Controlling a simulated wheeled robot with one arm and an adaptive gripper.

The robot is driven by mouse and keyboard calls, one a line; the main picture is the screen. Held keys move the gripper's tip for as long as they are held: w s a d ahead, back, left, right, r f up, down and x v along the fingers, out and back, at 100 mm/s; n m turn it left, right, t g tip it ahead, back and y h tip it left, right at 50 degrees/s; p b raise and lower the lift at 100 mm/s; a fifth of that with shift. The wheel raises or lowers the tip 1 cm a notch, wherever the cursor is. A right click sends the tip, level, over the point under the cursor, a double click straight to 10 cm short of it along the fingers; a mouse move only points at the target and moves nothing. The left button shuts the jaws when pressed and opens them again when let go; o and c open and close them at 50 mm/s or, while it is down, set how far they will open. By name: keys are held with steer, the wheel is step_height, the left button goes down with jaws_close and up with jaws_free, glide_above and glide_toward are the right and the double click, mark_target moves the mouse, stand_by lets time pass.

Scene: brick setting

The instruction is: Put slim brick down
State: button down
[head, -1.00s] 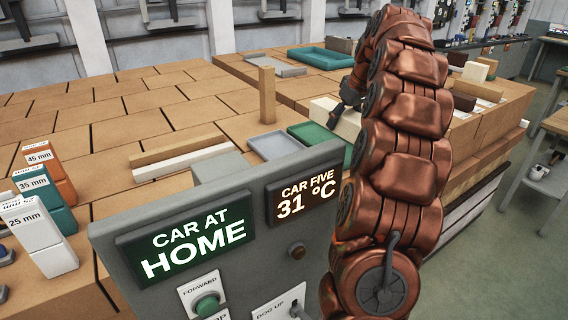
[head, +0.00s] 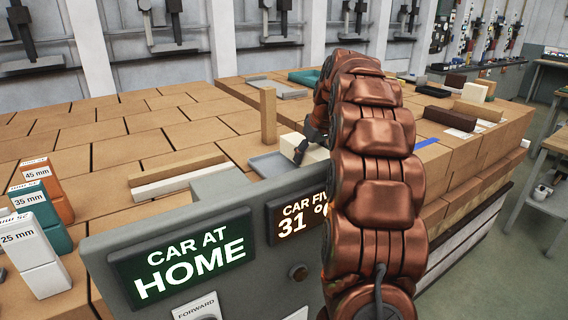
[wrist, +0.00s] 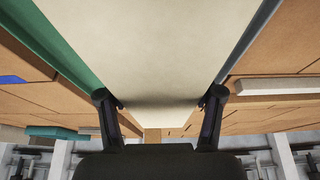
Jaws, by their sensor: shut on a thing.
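My gripper (wrist: 160,108) is shut on a pale cream brick, which I take to be the slim brick (wrist: 155,50). In the wrist view the brick fills the middle, with a dark finger against each side. In the head view the brick (head: 305,150) shows beside the dark fingers (head: 304,146), behind the sign panel and partly hidden by my arm. A green edge (wrist: 62,45) lies to its left in the wrist view and a grey edge to its right. I cannot tell whether its underside touches anything.
A grey tray (head: 268,164) lies left of the brick. An upright tan brick (head: 268,117) stands behind. Long tan and white pieces (head: 185,177) lie further left. The grey sign panel (head: 262,255) stands in front. Dark and tan bricks (head: 449,119) lie right of my arm.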

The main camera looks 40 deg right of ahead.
mark_target(287, 154)
steer(key=w+a, duration=0.1)
steer(key=w+a+p, duration=0.1)
steer(key=w+a, duration=0.2)
steer(key=shift+w+a+f+p, duration=0.2)
steer(key=shift+a+f+p, duration=0.05)
steer(key=shift+a+p, duration=0.1)
steer(key=shift+f+p, duration=0.6)
steer(key=shift+f, duration=1.15)
steer(key=shift+f, duration=0.15)
steer(key=shift+c, duration=0.9)
jaws_free()
steer(key=b+v, duration=0.3)
steer(key=v, duration=0.9)
steer(key=shift+b, duration=0.3)
